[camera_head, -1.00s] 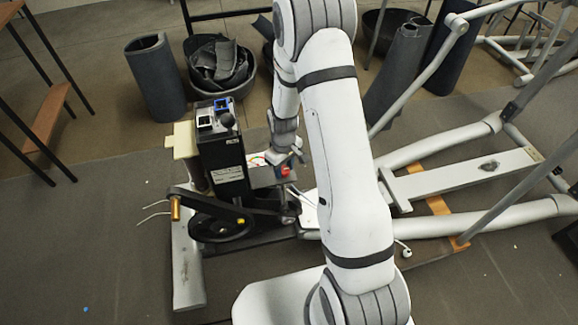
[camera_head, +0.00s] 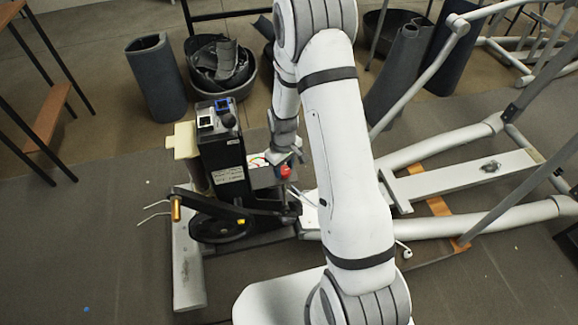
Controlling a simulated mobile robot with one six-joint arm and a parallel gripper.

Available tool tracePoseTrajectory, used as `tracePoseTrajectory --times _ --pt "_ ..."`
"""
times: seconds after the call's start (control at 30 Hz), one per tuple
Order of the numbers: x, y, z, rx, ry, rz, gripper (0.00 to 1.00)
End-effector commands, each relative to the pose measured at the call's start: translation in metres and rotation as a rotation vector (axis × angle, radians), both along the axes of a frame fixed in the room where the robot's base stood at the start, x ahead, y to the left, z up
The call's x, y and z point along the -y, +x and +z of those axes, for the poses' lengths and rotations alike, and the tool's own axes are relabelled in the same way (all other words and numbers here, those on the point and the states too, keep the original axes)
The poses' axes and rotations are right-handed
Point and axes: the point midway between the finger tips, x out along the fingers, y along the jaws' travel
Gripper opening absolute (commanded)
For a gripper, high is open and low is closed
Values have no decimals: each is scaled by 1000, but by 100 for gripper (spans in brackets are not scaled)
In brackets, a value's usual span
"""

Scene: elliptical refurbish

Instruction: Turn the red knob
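The red knob (camera_head: 285,170) is small and sits on the right side of the black machine unit (camera_head: 222,160), beside a panel with a coloured dial (camera_head: 258,160). My gripper (camera_head: 296,156) hangs just above and beside the knob. The fingers are small in this view and partly hidden by my white arm. I cannot tell whether they touch the knob or how far apart they are.
A flywheel with a crank arm (camera_head: 222,226) is at the front of the machine. White frame tubes (camera_head: 450,229) run to the right. A bucket of dark scraps (camera_head: 220,70) and a rolled mat (camera_head: 157,78) stand behind. The floor at left is mostly clear.

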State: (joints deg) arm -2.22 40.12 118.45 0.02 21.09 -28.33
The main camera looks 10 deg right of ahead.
Motion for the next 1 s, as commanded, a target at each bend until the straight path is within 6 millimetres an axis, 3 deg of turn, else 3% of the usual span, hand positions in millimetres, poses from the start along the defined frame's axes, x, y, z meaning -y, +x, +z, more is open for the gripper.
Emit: tracePoseTrajectory --times 0.23,0.53,1.0 --pt "0 1 1 1 0 1 59" --pt "0 -1 3 -2 0 0 59" --pt "0 0 72 0 0 0 59"
